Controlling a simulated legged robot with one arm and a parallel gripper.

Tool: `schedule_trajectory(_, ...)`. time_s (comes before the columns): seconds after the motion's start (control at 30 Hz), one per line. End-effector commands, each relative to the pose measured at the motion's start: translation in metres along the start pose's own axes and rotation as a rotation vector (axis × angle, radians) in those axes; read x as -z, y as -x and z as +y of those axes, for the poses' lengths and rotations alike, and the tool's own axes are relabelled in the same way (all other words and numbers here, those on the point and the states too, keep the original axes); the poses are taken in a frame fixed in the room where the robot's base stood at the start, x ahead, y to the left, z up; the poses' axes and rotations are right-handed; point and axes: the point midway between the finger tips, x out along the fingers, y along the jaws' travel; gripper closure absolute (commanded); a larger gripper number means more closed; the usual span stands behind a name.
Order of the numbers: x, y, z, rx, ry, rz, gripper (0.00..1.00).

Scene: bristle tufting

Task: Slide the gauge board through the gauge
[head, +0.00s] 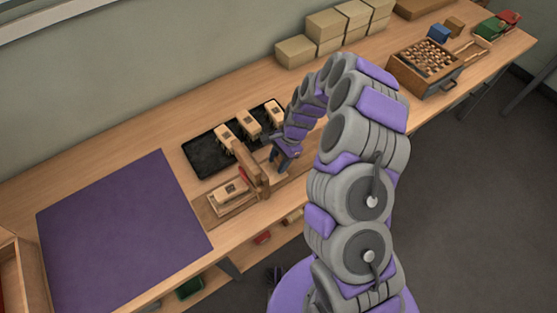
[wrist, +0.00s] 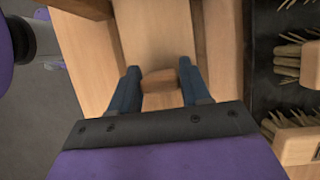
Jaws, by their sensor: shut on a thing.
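The gauge (head: 250,168) is a brown wooden upright frame on a wooden base on the bench. A brush with a pale wooden block (head: 229,191) lies on the gauge board (head: 215,208), to the left of the gauge. My gripper (head: 284,158) is low on the right side of the gauge, apart from the brush. In the wrist view, my gripper (wrist: 160,80) has its two blue fingers shut on a small wooden knob (wrist: 159,80). A flat wooden strip (wrist: 155,35), seemingly the gauge board, runs ahead of the knob. My arm hides part of the right side.
A black tray (head: 196,157) with several brushes lies behind the gauge. It also shows at the right of the wrist view (wrist: 258,80). A purple mat (head: 120,235) lies at the left. Cartons (head: 325,25) and a compartment box (head: 425,62) stand at the right.

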Motion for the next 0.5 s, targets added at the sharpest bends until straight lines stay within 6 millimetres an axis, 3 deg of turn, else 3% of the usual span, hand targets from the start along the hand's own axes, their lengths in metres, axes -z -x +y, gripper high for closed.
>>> schedule_trajectory(0.1, 0.0, 0.001, -0.001, 0.004, 0.0, 0.002, 1.0)
schedule_trajectory(0.27, -0.001, 0.001, -0.002, 0.004, 0.0, 0.002, 1.0)
schedule_trajectory(0.5, -0.031, -0.009, -0.003, 0.003, 0.005, 0.002, 1.0)
